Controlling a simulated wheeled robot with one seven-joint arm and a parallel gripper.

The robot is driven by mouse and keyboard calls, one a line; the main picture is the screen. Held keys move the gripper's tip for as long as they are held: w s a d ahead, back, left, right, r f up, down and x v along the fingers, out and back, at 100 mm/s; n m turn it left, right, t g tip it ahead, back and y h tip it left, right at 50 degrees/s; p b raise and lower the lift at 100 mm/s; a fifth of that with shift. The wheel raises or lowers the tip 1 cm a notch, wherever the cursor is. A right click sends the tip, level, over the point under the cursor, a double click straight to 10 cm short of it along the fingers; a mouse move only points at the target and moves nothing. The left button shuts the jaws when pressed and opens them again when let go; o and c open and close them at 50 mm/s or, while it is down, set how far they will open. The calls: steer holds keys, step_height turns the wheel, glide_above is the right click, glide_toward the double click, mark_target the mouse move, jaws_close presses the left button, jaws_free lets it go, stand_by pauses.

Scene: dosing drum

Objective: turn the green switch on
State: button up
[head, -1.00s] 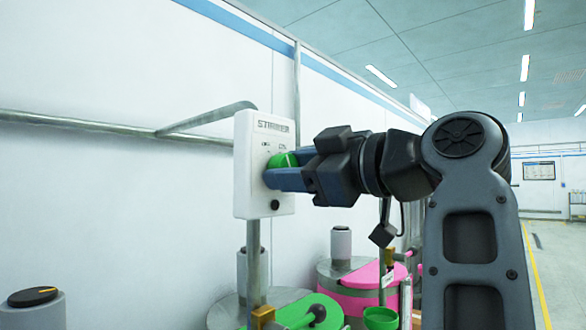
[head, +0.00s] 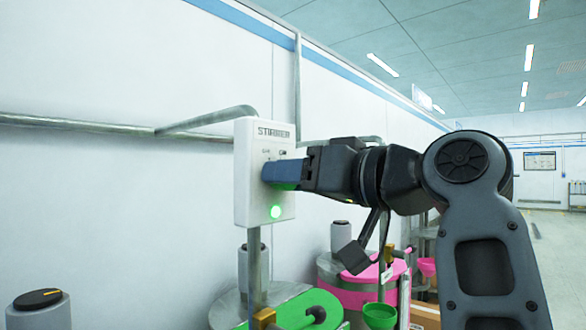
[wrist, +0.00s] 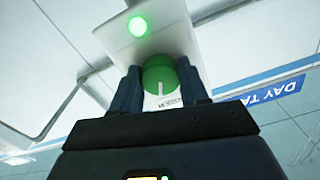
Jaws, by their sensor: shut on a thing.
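The white switch box (head: 247,205), labelled like "STIRRER", stands on a grey post in the head view. Its green knob (head: 285,186) is mostly hidden there by my gripper (head: 270,172). In the wrist view the round green knob (wrist: 159,75) with a pale pointer line sits between the two fingers of my gripper (wrist: 160,88), which is shut on it. A green lamp (head: 275,211) low on the box is lit; it also shows bright in the wrist view (wrist: 138,26).
Below the box stand a drum with a green lid (head: 318,300) and a drum with a pink lid (head: 362,275). A green funnel (head: 380,315) is beside them. A grey pipe (head: 80,123) runs along the wall behind. A black-topped grey knob post (head: 38,312) is at lower left.

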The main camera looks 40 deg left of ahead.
steer(key=shift+m, duration=0.6)
steer(key=shift+p, duration=0.3)
steer(key=o, duration=1.1)
steer(key=shift+c, duration=0.2)
steer(key=shift+d, duration=0.1)
steer(key=d+b, duration=0.2)
steer(key=d, duration=0.5)
steer(key=shift+s+d, duration=0.3)
steer(key=shift+d, duration=0.05)
